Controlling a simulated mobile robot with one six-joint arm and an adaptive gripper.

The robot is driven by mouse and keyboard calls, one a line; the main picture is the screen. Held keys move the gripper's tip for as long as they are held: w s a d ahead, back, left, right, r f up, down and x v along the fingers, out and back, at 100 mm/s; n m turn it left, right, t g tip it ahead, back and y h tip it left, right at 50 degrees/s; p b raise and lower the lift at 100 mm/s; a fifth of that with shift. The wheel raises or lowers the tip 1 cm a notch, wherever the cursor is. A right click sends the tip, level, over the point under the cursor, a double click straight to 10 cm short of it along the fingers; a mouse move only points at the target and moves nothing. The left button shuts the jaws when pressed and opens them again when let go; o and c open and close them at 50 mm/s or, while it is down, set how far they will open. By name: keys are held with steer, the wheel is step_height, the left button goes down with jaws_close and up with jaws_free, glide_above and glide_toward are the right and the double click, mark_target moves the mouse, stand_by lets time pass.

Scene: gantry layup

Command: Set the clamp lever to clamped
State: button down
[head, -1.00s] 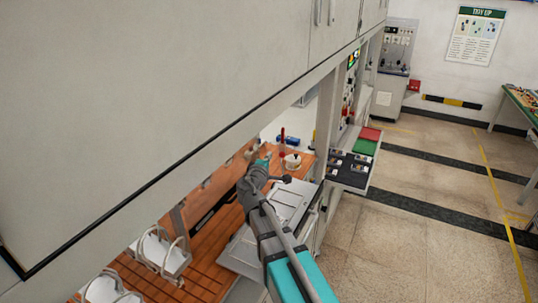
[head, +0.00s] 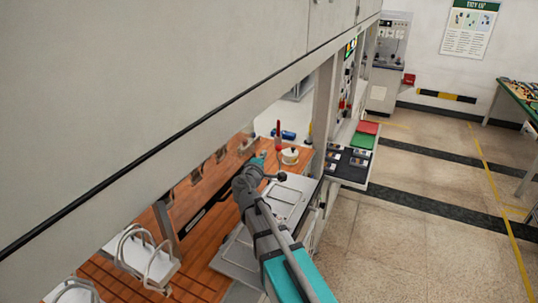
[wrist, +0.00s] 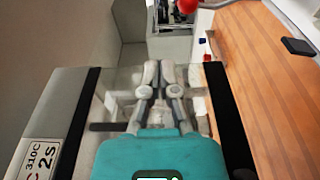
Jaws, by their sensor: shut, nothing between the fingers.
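A red upright handle (head: 278,132) stands on the work surface inside the machine opening, beyond my arm; I cannot tell surely whether it is the clamp lever, or how it is set. In the wrist view a red ball (wrist: 187,6) shows at the top edge, ahead of the fingers and a little to the right. My gripper (wrist: 159,66) is shut and empty, its two grey fingers side by side. In the head view my arm reaches into the opening, and its end is too small to read clearly. The fingertips appear apart from the red ball.
A large cabinet panel (head: 150,90) overhangs the opening. Wooden slatted bed (head: 205,240) lies below, with white curved fixtures (head: 148,250) at lower left. A white round part (head: 290,155) sits near the red handle. Floor at right is clear.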

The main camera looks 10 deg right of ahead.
steer(key=shift+a+f+b, duration=0.1)
steer(key=shift+f+b, duration=1.55)
steer(key=shift+f, duration=0.35)
steer(key=shift+w, duration=0.1)
steer(key=x, duration=1)
